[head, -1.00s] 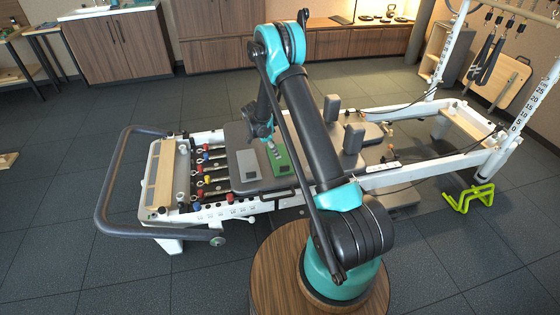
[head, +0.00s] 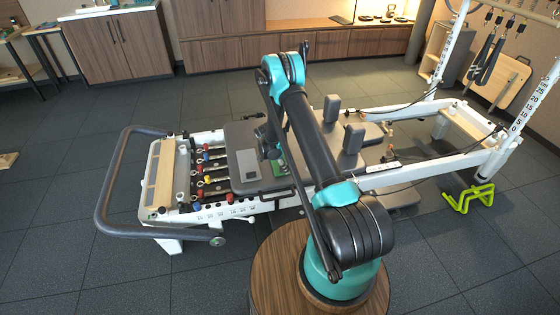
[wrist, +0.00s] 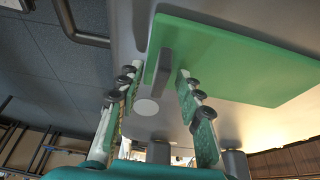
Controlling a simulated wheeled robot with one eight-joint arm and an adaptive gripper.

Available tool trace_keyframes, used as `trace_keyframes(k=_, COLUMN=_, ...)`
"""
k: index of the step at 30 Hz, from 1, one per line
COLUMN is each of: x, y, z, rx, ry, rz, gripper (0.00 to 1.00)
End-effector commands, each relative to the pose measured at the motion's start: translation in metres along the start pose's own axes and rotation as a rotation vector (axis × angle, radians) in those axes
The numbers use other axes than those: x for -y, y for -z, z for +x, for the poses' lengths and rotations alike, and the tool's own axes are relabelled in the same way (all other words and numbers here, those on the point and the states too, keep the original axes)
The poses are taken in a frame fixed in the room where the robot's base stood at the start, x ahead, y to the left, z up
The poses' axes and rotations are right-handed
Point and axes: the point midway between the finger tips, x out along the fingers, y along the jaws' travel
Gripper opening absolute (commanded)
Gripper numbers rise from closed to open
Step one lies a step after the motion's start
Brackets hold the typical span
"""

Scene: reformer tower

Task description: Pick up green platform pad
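The green platform pad (wrist: 245,65) is a flat green slab on the grey carriage, with a grey upright block (wrist: 165,48) near its edge in the wrist view. In the head view a small part of the pad (head: 281,163) shows; my arm hides the rest. My gripper (wrist: 155,82) is open, its two fingers well apart, with nothing between them. The grey block lies ahead of the gap between the fingertips. My gripper (head: 268,145) is low over the carriage at the pad in the head view; contact cannot be told.
The grey carriage (head: 238,135) has a light grey plate (head: 248,165) left of the pad and two upright shoulder blocks (head: 353,139) to the right. The white reformer frame (head: 230,210) surrounds it. A lime green stand (head: 470,197) is on the floor at right.

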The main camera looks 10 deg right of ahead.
Motion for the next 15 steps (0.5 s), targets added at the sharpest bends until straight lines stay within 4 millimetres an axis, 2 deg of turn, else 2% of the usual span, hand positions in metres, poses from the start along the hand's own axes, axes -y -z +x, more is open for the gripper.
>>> trace_keyframes(k=7, x=-0.0001, y=-0.0001, z=0.0012, rx=0.0, ry=0.0, rz=0.0, gripper=0.35)
trace_keyframes(k=15, x=-0.0002, y=-0.0001, z=0.0009, rx=0.0, ry=0.0, rz=0.0, gripper=0.01)
